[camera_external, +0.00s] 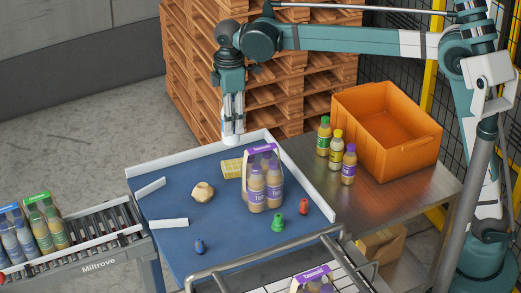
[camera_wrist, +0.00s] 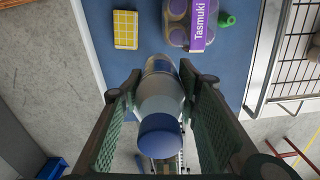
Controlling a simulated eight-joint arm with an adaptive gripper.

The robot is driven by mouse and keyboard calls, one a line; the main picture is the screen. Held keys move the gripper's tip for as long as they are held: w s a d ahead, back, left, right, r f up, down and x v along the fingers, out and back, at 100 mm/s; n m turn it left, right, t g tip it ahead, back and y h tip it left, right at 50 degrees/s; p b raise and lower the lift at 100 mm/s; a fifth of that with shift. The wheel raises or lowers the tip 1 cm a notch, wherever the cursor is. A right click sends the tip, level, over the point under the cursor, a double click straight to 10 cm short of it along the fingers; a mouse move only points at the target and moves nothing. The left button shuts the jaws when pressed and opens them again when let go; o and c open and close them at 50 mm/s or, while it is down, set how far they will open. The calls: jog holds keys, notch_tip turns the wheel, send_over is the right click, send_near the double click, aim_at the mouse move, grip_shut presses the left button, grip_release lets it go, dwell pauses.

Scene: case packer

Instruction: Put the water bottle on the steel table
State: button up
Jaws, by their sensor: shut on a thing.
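My gripper (camera_external: 233,122) hangs above the back edge of the blue work surface (camera_external: 180,245). In the wrist view my gripper (camera_wrist: 162,88) is shut on the water bottle (camera_wrist: 160,100), a clear bottle with a blue cap pointing towards the camera. In the outside view the bottle is hard to make out between the fingers. The steel table (camera_external: 345,208) stands to the right of the blue surface. My gripper is left of the steel table and not over it.
On the steel table stand an orange crate (camera_external: 398,150) and green-capped (camera_external: 324,137), yellow-capped (camera_external: 336,150) and purple-capped (camera_external: 348,165) bottles. Its front part is clear. A purple Tasmuki bottle pack (camera_external: 263,185), yellow block (camera_external: 231,168) and tan lump (camera_external: 203,192) are on the blue surface.

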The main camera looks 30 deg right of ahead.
jog(key=w+d+m, duration=0.6)
jog(key=w+d, duration=1.4)
jog(key=w, duration=0.1)
jog(key=w+d+m, duration=0.3)
jog(key=w+d, duration=0.4)
jog(key=d, duration=0.6)
jog(key=w+d+m, duration=0.3)
jog(key=w+d, duration=0.3)
jog(key=d, duration=0.7)
notch_tip(320, 180, down, 29)
jog(key=shift+r+n, duration=0.15)
jog(key=shift+n, duration=0.15)
notch_tip(320, 180, down, 6)
jog(key=shift+p, duration=0.35)
jog(key=shift+f, duration=0.2)
jog(key=shift+f, duration=1.75)
